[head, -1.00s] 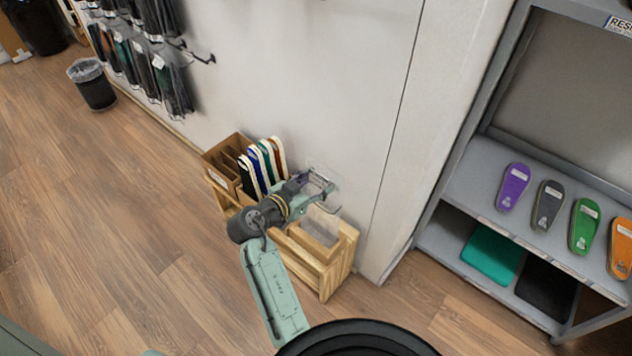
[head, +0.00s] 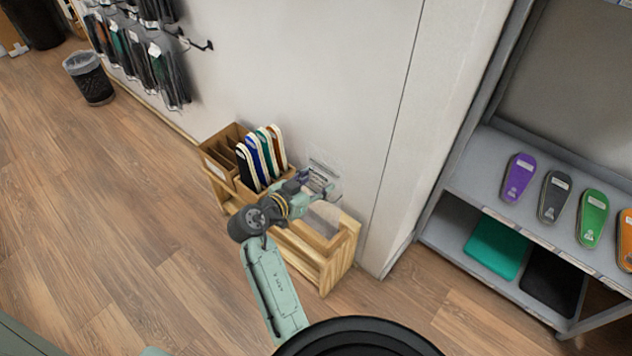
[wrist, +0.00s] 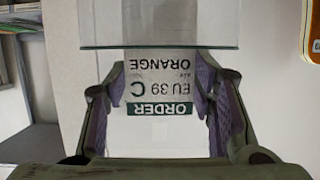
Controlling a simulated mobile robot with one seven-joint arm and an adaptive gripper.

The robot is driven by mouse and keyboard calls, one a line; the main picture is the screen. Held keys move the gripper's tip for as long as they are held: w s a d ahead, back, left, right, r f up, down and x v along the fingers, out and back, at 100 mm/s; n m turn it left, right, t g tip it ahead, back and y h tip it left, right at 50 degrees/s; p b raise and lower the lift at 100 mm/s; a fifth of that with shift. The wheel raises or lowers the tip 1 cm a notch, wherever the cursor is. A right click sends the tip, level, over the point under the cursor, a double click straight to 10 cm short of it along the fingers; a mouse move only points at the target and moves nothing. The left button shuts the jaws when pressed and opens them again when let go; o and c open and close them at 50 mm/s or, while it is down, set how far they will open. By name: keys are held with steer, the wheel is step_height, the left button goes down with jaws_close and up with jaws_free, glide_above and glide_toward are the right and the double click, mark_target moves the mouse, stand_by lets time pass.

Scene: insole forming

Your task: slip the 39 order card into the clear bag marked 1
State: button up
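The order card (wrist: 158,85) is white with a dark green ORDER band and reads EU 39 C ORANGE, upside down in the wrist view. My gripper (wrist: 158,90) has its purple finger pads against the card's two side edges and appears shut on it. A clear, glass-like panel (wrist: 160,25) with a green lower edge crosses just beyond the card's far end. It may be the clear bag; no 1 is readable. In the head view my gripper (head: 318,188) is over the right part of a wooden stand, by a faint clear sheet (head: 325,165) near the wall.
The wooden stand (head: 338,265) holds several coloured insoles (head: 262,155) in its left part and an empty brown divided box (head: 225,145). The wall is close behind. A grey shelf (head: 480,185) with insoles stands to the right. The floor in front is clear.

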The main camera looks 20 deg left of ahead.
steer(key=o, duration=0.5)
steer(key=shift+o, duration=0.2)
steer(key=v, duration=1.2)
stand_by(0.4)
